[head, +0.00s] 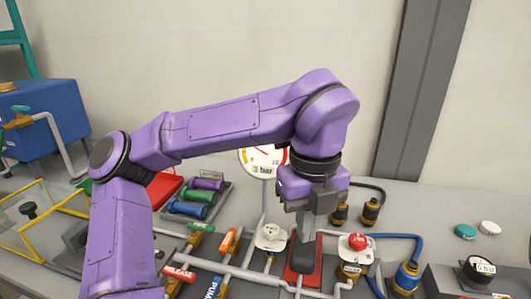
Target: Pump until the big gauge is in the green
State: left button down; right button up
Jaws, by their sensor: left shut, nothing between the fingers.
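The big white gauge (256,159), marked 3 bar, stands at the back centre. My left arm covers the upper part of its dial, so I cannot read the needle surely, and no green band is clear. A label reading PUMP (212,289) shows at the bottom edge, partly cut off. A red RELEASE label (179,273) is left of it. My left gripper (308,232) is shut and empty, pointing down over a dark grey pad (304,262) on a red plate (292,274). I cannot tell whether it touches the pad. My right gripper is out of view.
Grey pipes with white-topped and red-topped fittings (357,242) surround the plate. A blue hose (400,237) runs on the right. A small gauge (479,268) marked 0 bar is at far right. Coloured cylinders (194,195) lie in a rack behind my arm.

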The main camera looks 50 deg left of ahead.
pick_arm(q)
jog(key=shift+f+b, duration=4.4)
jog(key=shift+f, duration=0.15)
notch_tip(320, 180, up, 10)
jog(key=p, duration=0.7)
jog(key=shift+f, duration=0.4)
notch_tip(320, 180, down, 9)
jog(key=b, duration=0.9)
notch_tip(320, 180, up, 9)
jog(key=p, duration=0.7)
jog(key=shift+p, duration=0.35)
jog(key=shift+f+b, duration=0.1)
jog(key=shift+b, duration=0.2)
